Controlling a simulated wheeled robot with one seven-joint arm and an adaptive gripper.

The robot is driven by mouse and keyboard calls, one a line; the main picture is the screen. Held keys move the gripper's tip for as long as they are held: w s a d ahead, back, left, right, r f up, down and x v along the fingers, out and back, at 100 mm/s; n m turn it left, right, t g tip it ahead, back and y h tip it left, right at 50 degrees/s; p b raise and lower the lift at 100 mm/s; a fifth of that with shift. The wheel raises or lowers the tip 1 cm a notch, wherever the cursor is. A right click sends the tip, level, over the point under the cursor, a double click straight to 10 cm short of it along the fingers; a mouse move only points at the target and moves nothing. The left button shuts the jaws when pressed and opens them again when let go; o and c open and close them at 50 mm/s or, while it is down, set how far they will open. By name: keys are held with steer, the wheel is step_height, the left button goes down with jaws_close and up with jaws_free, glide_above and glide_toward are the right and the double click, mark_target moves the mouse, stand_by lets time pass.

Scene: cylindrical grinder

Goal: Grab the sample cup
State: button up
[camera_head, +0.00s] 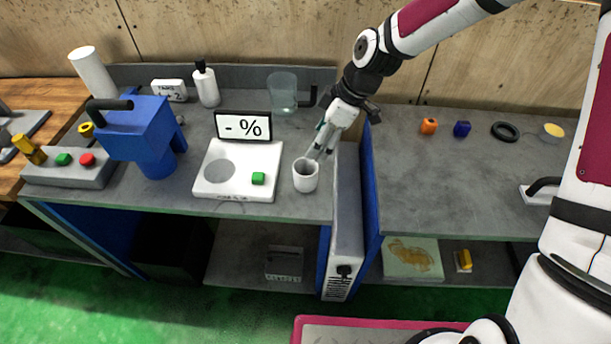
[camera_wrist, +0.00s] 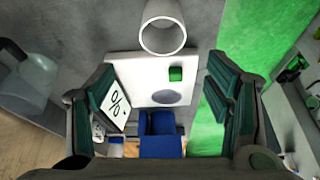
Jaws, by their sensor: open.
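The sample cup appears to be the small white open-topped cup (camera_head: 305,176) standing upright on the grey bench, just right of the white instrument. It also shows at the top of the wrist view (camera_wrist: 163,31), ahead of the fingers and roughly midway between them. My gripper (camera_head: 321,151) comes down from the upper right, with its fingertips just above and behind the cup's rim. In the wrist view the two green-padded fingers (camera_wrist: 165,90) are spread wide with nothing between them. I cannot tell whether a fingertip touches the cup.
The white instrument (camera_head: 209,186) with a green button and a "- %" display (camera_head: 243,127) stands close left of the cup. A blue grinder (camera_head: 145,135), a clear jug (camera_head: 283,93) and a white bottle (camera_head: 207,85) stand farther left and back. The right bench (camera_head: 450,180) is mostly clear.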

glide_above(306, 167)
steer(key=s+d, duration=0.1)
steer(key=s, duration=0.1)
step_height(306, 167, down, 6)
steer(key=f, duration=0.1)
steer(key=f+p, duration=0.1)
steer(key=f, duration=0.2)
steer(key=shift+s+a+p, duration=0.3)
steer(key=shift+s, duration=0.1)
steer(key=shift+w+a+f, duration=0.1)
steer(key=shift+a+f, duration=0.05)
steer(key=shift+f, duration=0.3)
steer(key=c, duration=1.2)
steer(key=shift+c, duration=0.2)
steer(key=shift+r, duration=0.15)
